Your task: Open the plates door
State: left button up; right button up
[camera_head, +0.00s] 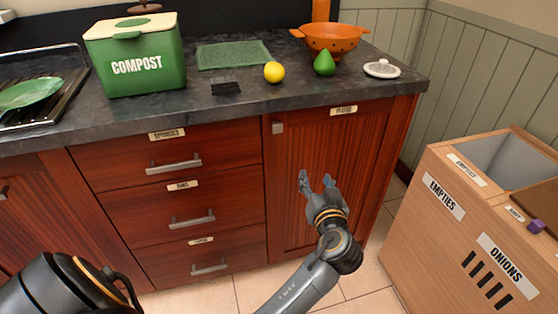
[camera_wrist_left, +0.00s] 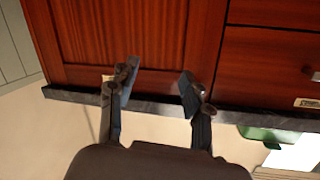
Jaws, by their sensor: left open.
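The plates door (camera_head: 335,200) is a dark red wooden cabinet door under the counter, right of the drawers, and it is shut. Its label (camera_head: 344,110) is at the top, and a small square metal knob (camera_head: 278,127) is at its upper left corner. My left gripper (camera_head: 316,178) is open and empty in front of the door, lower than the knob and to its right. The left wrist view is upside down and shows the door (camera_wrist_left: 110,30) beyond the open fingers (camera_wrist_left: 158,70). I cannot make out the knob there. My right gripper is not in view.
Several drawers (camera_head: 170,190) with bar handles are left of the door. The dark countertop (camera_head: 230,110) overhangs it and holds a compost bin (camera_head: 135,65), a lemon (camera_head: 274,72), a pear (camera_head: 324,63) and an orange colander (camera_head: 330,38). A wooden bin unit (camera_head: 440,240) stands at the right.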

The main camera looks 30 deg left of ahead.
aim_at(278, 129)
pick_arm(q)
jog(key=s+a+r+n+g+y+b, duration=0.1)
jog(key=s+a+r+n+y+b, duration=0.3)
jog(key=r, duration=0.3)
jog(key=shift+n, duration=0.6)
jog(key=p+x, duration=0.1)
jog(key=x, duration=1.1)
jog(key=shift+w+a+r+p, duration=0.2)
jog(key=shift+w+a+p, duration=0.05)
jog(key=shift+p, duration=0.05)
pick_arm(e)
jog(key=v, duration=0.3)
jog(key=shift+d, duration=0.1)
pick_arm(q)
jog(key=shift+c, duration=0.4)
grip_shut()
